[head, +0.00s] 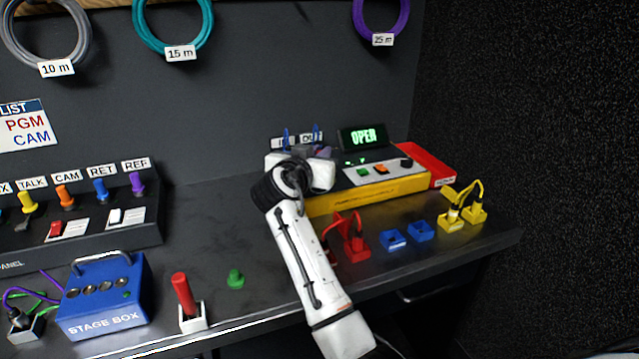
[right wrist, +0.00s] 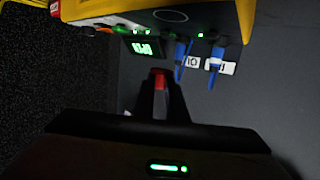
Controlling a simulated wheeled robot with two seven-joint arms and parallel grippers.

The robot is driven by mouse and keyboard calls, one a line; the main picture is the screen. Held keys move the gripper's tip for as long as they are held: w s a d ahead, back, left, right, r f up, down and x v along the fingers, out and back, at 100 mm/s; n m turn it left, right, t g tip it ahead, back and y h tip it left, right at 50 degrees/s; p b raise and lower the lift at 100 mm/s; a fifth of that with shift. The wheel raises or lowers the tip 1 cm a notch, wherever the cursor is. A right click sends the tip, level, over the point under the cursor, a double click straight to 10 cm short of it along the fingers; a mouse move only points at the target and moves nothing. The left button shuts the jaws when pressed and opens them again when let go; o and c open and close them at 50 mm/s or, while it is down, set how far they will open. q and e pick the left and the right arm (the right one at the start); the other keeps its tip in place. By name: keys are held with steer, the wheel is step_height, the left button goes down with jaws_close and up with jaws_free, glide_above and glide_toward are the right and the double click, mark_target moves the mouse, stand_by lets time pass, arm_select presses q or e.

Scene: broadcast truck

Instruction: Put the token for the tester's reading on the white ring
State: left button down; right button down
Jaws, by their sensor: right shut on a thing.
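The tester (head: 375,190) is a yellow box with a dark top, and its screen (head: 362,137) reads OPEN in green. It also shows at the top of the right wrist view (right wrist: 245,15). My right gripper (head: 303,152) is over the left part of the tester. In the right wrist view its fingers are shut on a small red piece (right wrist: 159,80), apparently a token. A thin pale ring outline (right wrist: 170,16) shows on the tester's dark top, apart from the red piece. My gripper hides that area in the head view. My left gripper is not in view.
A blue stage box (head: 105,300) is left. Red, blue and yellow connectors (head: 470,210) line the tester's front. A red tray (head: 428,160) lies behind right.

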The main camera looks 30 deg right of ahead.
step_height(320, 180, down, 7)
steer(key=shift+r, duration=0.2)
steer(key=shift+f+b, duration=0.25)
steer(key=shift+b, duration=0.25)
steer(key=c, duration=1.8)
jaws_free()
steer(key=shift+r, duration=0.1)
steer(key=shift+o, duration=0.2)
steer(key=shift+r, duration=0.1)
